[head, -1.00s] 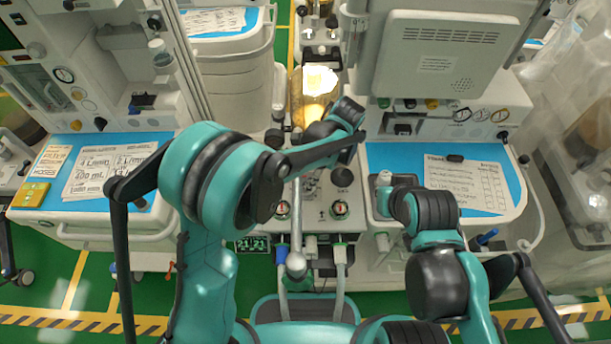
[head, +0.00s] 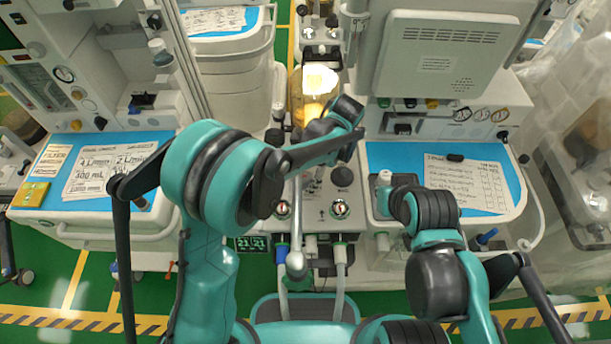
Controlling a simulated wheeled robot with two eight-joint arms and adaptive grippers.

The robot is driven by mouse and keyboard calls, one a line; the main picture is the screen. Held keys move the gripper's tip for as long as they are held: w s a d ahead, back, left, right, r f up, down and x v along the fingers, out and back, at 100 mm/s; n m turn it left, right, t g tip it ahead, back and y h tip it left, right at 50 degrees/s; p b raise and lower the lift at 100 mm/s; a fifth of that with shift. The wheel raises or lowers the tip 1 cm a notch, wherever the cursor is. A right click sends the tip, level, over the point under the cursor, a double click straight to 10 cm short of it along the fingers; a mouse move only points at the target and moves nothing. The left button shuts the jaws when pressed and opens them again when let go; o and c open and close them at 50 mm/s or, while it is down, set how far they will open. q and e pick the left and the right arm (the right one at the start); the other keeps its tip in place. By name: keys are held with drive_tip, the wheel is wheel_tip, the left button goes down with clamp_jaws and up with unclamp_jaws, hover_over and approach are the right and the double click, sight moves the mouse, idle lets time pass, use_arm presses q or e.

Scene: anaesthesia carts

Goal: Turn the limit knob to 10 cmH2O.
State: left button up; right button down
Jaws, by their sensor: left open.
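A black round knob (head: 342,177) stands on the grey panel (head: 318,198) of the middle cart. Its scale and pointer are too small to read, and I cannot be sure that it is the limit knob. My left arm reaches over this panel from the left. My left gripper (head: 318,131) is open at the panel's far side, beyond the black knob and apart from it in the picture. The wrist and forearm partly cover the gripper and the panel. My right arm is bent over the right cart's front edge; its gripper fingers are not visible.
Two small gauges (head: 340,209) sit at the panel's front, with hoses below. An amber canister (head: 314,92) stands behind my left gripper. A monitor (head: 446,60) rises at the back right. Blue worktops with papers lie at left (head: 150,137) and right (head: 394,154).

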use_arm(q)
drive_tip(key=v, duration=0.7)
drive_tip(key=shift+r, duration=0.2)
drive_tip(key=shift+d, duration=0.15)
